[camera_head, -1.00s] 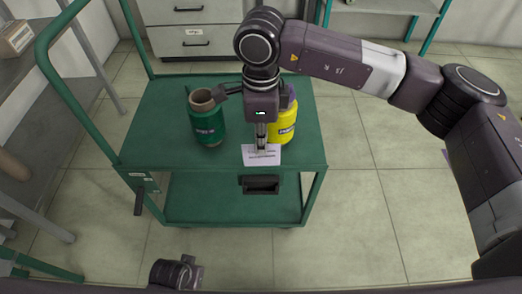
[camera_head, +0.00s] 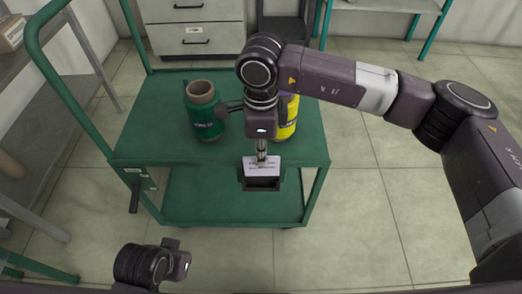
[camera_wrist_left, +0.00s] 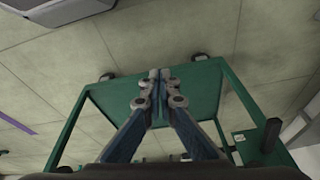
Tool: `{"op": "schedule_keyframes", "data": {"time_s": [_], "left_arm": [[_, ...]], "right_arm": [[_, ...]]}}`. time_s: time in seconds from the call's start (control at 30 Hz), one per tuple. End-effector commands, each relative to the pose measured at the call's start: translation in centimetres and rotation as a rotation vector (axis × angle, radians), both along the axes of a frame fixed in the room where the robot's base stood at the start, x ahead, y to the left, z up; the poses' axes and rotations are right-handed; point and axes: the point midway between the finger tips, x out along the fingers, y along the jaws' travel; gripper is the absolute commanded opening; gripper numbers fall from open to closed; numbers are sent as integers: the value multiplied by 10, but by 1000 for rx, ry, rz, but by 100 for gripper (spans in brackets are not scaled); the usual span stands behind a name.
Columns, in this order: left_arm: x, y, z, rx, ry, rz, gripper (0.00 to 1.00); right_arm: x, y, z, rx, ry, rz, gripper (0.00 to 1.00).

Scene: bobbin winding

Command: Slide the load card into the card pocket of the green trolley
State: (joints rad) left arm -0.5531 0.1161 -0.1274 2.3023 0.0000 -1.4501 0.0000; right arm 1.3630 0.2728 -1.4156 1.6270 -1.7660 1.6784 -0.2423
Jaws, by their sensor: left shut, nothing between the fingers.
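The white load card (camera_head: 262,167) with printed lines is held upright by my right gripper (camera_head: 261,154), which is shut on its upper edge. The black card pocket (camera_head: 262,184) is on the front of the green trolley (camera_head: 170,150). The card's lower part overlaps the pocket's opening in the head view; how deep it sits I cannot tell. My left gripper shows partly at the lower left of the head view. In the left wrist view its fingers (camera_wrist_left: 160,84) are shut together and empty, pointing toward the trolley frame.
A green bobbin (camera_head: 204,110) and a yellow bobbin (camera_head: 288,115), partly hidden by my right arm, stand on the trolley top. Grey drawers (camera_head: 192,35) stand behind. A shelf (camera_head: 75,60) is at the left. Floor right of the trolley is clear.

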Motion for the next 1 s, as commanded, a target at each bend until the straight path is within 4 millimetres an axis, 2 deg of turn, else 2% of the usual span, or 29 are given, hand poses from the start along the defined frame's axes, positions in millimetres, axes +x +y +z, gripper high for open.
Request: {"op": "schedule_keyframes", "data": {"time_s": [0.27, 1.0], "left_arm": [[0, 0, 0, 0, 0, 0, 0], [-6, 1, 26, -1, -13, 1, 0]], "right_arm": [[0, 0, 0, 2, 0, 0, 0], [0, 0, 1, 39, -1, 1, 0]]}}
